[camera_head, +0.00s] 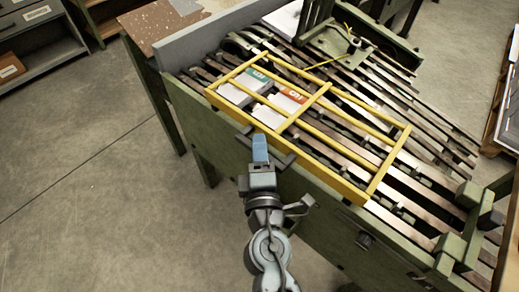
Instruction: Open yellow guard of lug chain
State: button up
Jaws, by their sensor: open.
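The yellow guard (331,151) is a frame of bars lying over the slatted lug chain (402,160) of the green machine. It looks closed, down over the chain. Its near long bar runs along the machine's front edge. My gripper (262,146) is open at the front edge of the machine, close to the guard's near bar toward its left part. I cannot tell whether it touches the bar. A blue part shows at the gripper's end. Under the guard lie white stacks with a green label (257,79) and a red label (294,96).
A brown speckled board (160,24) lies at the back left beside a grey panel (205,38). A grey shelf (40,40) stands at the far left. The green machine side (225,140) drops in front. The floor (100,180) at left is clear.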

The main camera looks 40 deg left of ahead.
grip_shut()
dwell(0.4)
